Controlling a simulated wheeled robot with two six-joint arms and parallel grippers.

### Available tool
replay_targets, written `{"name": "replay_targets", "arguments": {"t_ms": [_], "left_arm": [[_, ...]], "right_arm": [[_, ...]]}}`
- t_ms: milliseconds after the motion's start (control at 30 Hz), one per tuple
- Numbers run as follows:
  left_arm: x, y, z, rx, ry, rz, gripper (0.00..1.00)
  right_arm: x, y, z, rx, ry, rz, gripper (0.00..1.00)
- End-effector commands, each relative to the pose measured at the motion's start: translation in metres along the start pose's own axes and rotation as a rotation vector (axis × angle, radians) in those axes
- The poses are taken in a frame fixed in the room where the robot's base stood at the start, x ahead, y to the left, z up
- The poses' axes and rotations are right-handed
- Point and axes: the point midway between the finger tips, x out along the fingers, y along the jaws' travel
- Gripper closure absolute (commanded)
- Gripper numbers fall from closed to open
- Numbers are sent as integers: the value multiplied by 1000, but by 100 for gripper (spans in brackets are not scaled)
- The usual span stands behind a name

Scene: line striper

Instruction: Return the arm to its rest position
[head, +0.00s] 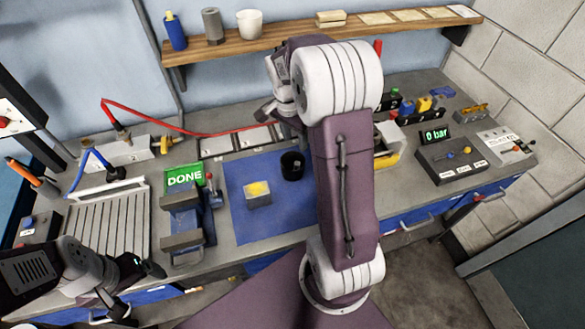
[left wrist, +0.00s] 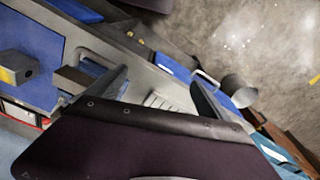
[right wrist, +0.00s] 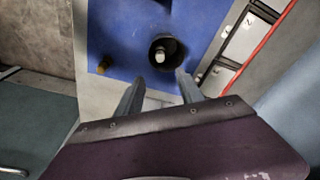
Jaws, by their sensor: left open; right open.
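My left gripper (head: 140,287) is at the lower left in the head view, in front of the bench's front edge near the ribbed tray. Its two fingers stand apart with nothing between them in the left wrist view (left wrist: 158,92). My right arm reaches up the middle of the head view, and its gripper is mostly hidden behind it. In the right wrist view the right gripper (right wrist: 158,94) is open and empty, pointing toward the blue mat (right wrist: 120,35). A black cup (right wrist: 175,45) with a pale piece inside lies beyond its fingertips.
A block with a yellow top (head: 257,198) sits on the mat. The ribbed tray (head: 108,222) is at left; a "0 bar" gauge box (head: 455,160) is at right. A wooden shelf (head: 290,38) runs behind.

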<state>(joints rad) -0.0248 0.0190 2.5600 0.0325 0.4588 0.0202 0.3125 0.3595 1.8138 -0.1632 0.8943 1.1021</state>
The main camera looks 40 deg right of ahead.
Motion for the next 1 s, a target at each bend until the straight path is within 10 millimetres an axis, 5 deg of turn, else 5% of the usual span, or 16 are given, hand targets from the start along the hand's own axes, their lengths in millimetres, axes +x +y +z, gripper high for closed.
{"name": "replay_targets", "arguments": {"t_ms": [467, 567, 700, 767, 900, 1000], "left_arm": [[0, 0, 0, 0, 0, 0, 9], [1, 0, 0, 0, 0, 0, 9], [1, 0, 0, 0, 0, 0, 9], [1, 0, 0, 0, 0, 0, 9], [1, 0, 0, 0, 0, 0, 9], [1, 0, 0, 0, 0, 0, 9]], "right_arm": [[-12, -13, 14, -48, 13, -30, 55], [-22, -5, 63, -151, -8, -39, 55], [-8, 37, 143, -537, -70, -76, 55], [4, 60, 168, -745, -89, -98, 55], [25, 89, 188, -1091, -94, -141, 55], [26, 82, 187, -1230, -59, -178, 55]]}}
